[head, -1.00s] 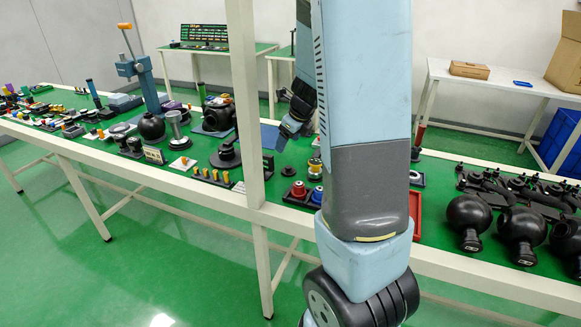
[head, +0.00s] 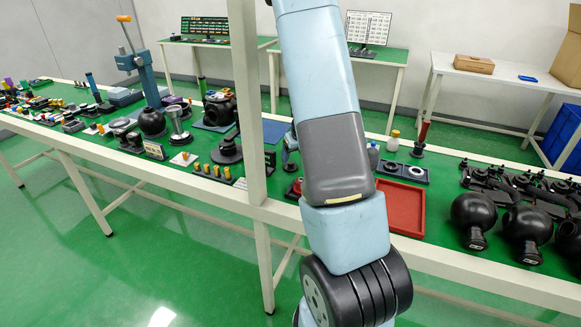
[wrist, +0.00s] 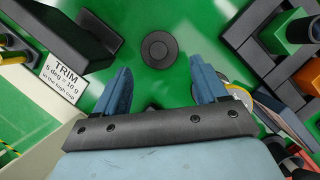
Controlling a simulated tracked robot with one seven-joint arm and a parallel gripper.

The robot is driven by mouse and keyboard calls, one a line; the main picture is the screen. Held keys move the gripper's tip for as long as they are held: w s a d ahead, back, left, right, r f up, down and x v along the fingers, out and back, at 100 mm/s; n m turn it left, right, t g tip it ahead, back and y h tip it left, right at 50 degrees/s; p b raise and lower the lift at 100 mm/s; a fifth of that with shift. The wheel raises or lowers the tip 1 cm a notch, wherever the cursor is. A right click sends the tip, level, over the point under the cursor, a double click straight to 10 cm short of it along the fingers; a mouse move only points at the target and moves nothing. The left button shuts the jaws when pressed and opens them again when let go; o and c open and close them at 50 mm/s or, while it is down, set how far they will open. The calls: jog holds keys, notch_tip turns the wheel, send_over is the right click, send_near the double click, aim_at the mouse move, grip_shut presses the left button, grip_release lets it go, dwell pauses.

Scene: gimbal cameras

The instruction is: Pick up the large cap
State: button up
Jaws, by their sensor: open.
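A dark round disc with a raised ring at its centre (wrist: 160,50), which looks like the large cap, lies on the green tabletop in the wrist view. It is just beyond my gripper (wrist: 163,77), roughly centred between its two blue fingers. The fingers are spread wide, with nothing between them, and do not touch the disc. In the head view my arm hides most of the gripper area, and I cannot pick out the disc there.
A white TRIM sign (wrist: 64,80) stands near a dark block (wrist: 75,35) on the left. Dark blocks (wrist: 262,45) crowd the right. In the head view a red tray (head: 405,208) lies right of my arm, and black spheres (head: 473,212) stand further right.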

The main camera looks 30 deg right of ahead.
aim_at(291, 163)
jog(key=shift+x, duration=2.9)
jog(key=shift+w+r, duration=0.1)
jog(key=shift+w, duration=0.05)
jog(key=c, duration=0.8)
